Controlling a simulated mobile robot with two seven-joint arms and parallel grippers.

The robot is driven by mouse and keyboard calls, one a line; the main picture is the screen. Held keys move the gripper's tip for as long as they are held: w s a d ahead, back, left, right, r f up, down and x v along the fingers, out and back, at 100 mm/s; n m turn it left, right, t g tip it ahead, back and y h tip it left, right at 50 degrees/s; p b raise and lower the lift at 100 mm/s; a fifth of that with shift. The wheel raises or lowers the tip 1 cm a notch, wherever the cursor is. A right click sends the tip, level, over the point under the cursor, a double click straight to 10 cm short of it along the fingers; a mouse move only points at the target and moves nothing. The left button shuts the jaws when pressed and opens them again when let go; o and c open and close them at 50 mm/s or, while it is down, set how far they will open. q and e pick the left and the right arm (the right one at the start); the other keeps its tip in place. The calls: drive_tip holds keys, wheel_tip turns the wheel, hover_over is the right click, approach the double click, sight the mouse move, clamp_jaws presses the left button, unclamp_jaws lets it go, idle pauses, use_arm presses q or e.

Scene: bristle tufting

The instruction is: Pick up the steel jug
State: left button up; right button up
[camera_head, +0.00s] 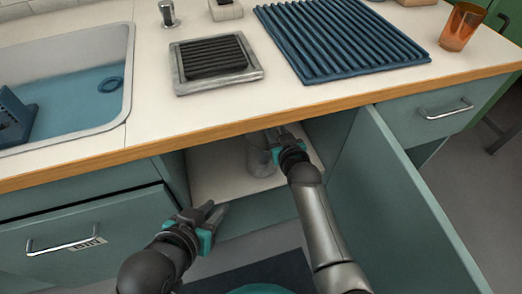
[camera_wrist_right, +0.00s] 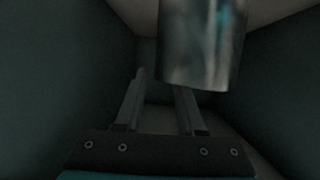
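The steel jug (camera_head: 259,160) stands on the pale floor of the open cupboard under the worktop. Its upper part is hidden by the worktop edge and partly by my right gripper. My right gripper (camera_head: 278,132) reaches into the cupboard at the jug's right side. In the right wrist view its two fingers (camera_wrist_right: 162,82) are apart with nothing seen between them. The jug (camera_wrist_right: 203,45) shows there as a shiny cylinder above and right of the fingertips; whether they touch is unclear. My left gripper (camera_head: 215,208) is in front of the cupboard, empty, its fingers slightly apart.
The open cupboard door (camera_head: 400,205) stands right of my right arm. The worktop edge (camera_head: 160,148) runs above the opening. On top are a sink (camera_head: 122,85), a framed grille (camera_head: 217,63), a blue ribbed mat (camera_head: 335,38) and an orange glass (camera_head: 461,27).

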drive_tip(key=shift+w, duration=0.1)
drive_tip(key=shift+c, duration=0.2)
clamp_jaws()
idle(1.3)
